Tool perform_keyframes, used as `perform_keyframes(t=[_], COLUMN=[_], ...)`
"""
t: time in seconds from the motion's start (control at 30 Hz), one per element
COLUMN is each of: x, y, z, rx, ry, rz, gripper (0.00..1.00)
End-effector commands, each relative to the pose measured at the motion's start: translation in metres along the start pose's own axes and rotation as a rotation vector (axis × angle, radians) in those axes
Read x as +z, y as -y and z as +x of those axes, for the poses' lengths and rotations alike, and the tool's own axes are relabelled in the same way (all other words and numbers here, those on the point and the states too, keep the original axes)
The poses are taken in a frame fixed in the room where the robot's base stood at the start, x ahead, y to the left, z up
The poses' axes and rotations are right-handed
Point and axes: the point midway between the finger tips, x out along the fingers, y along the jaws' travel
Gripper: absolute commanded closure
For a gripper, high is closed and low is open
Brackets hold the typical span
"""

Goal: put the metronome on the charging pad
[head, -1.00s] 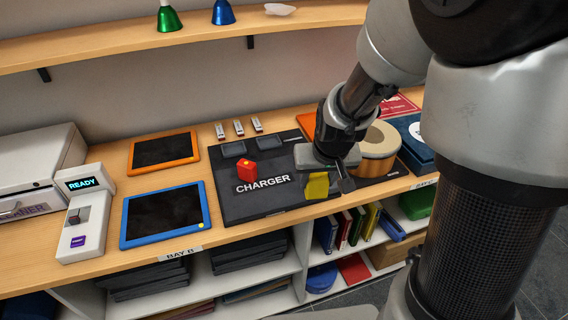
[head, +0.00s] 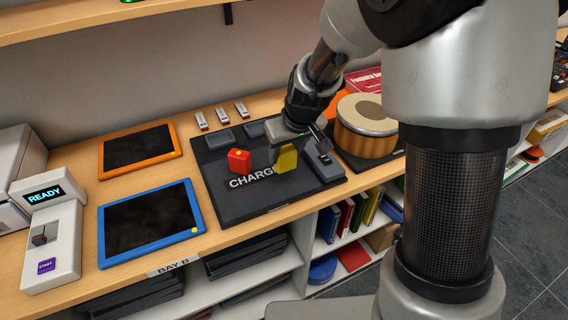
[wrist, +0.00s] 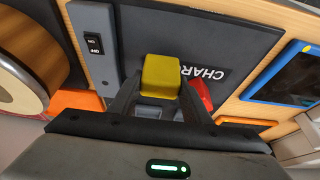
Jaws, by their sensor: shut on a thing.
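The yellow tapered block, which I take to be the metronome (head: 287,158), is between the fingers of my gripper (head: 285,145). In the wrist view my gripper (wrist: 158,105) is shut on the yellow metronome (wrist: 161,77), a finger on each side. The dark charging pad (head: 240,208), labelled CHARGER, lies under it on the bench. The metronome covers the right end of the label. I cannot tell whether it touches the pad. A red block (head: 239,160) stands on the pad just left of the metronome; it also shows in the wrist view (wrist: 203,95).
A grey block with a switch (head: 325,163) is at the pad's right edge. Flat grey pieces (head: 220,138) lie at its back. A drum (head: 366,128) stands to the right. Blue (head: 150,222) and orange (head: 139,152) tablets lie to the left. The pad's front left is bare.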

Motion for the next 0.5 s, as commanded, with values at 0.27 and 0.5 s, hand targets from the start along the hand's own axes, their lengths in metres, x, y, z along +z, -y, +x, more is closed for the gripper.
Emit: perform_keyframes(t=[0.27,0.5], x=[0.014,0.014], y=[-0.001,0.0], z=[0.032,0.032], rx=[0.0,0.001], ry=[0.001,0.0], rz=[0.003,0.001], gripper=[0.81,0.81])
